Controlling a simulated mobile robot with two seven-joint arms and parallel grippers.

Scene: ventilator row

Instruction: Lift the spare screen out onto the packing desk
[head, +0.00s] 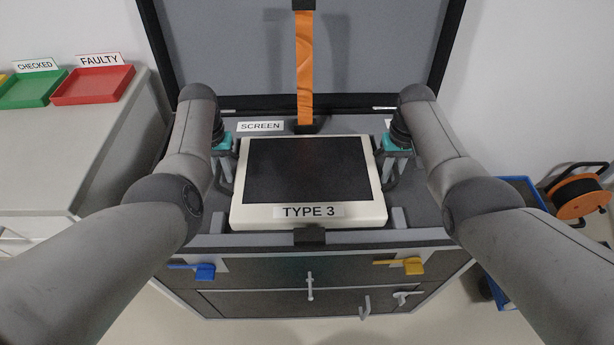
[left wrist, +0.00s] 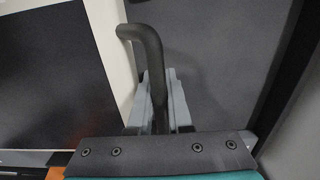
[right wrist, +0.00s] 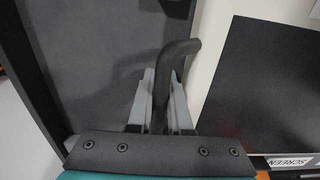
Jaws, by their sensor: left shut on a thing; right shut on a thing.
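The spare screen (head: 308,172) is a cream-framed panel with a dark display and a "TYPE 3" label on its front edge. It lies face up in the open grey case (head: 350,240). My left gripper (head: 226,172) is shut on the dark handle (left wrist: 150,50) at the screen's left side. My right gripper (head: 392,172) is shut on the dark handle (right wrist: 175,55) at its right side. The wrist views show the grey fingers around each handle. The cream frame shows beside each handle. I cannot tell whether the screen is clear of the case floor. The packing desk is not clearly identifiable.
The case lid (head: 385,50) stands open behind, with an orange strap (head: 304,70). A "SCREEN" label (head: 260,126) lies behind the screen. At left, a counter (head: 70,150) holds a green tray (head: 32,90) and a red tray (head: 93,85). An orange cable reel (head: 578,195) stands at right.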

